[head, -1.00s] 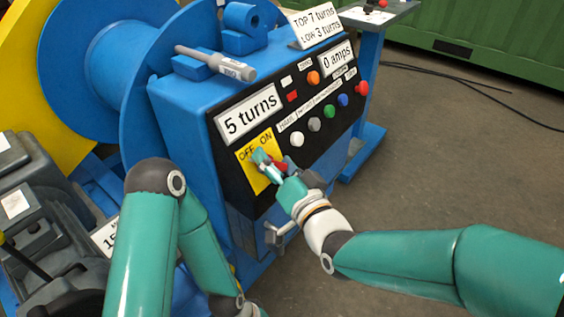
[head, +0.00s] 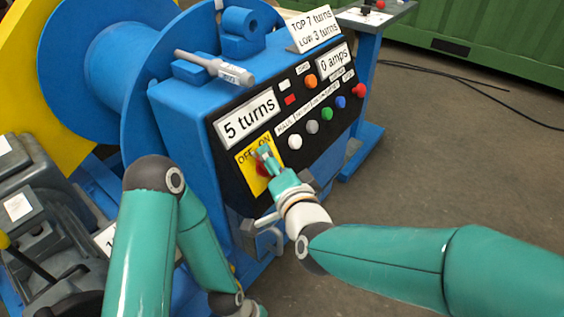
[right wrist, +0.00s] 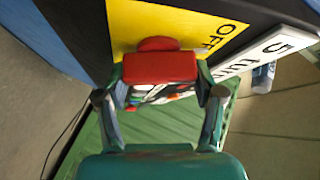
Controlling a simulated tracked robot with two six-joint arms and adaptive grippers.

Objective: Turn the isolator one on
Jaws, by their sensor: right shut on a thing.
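The isolator is a red handle (head: 262,169) on a yellow plate (head: 247,177) marked OFF and ON, at the lower left of the black panel. My right gripper (head: 264,158) is at this handle, its fingers partly covering it and the plate. In the right wrist view the red handle (right wrist: 160,67) sits between the two fingertips (right wrist: 160,80), gripped from both sides. The OFF word shows beside it there; the ON word is out of that view. The handle's exact angle is hard to tell. My left arm shows at the left, but its gripper is out of view.
Above the plate is a "5 turns" display (head: 247,118), and to its right is a "0 amps" display (head: 334,61). Several coloured buttons, such as the white one (head: 295,142), lie right of the plate. A grey-handled tool (head: 215,67) lies on top of the blue cabinet (head: 180,105).

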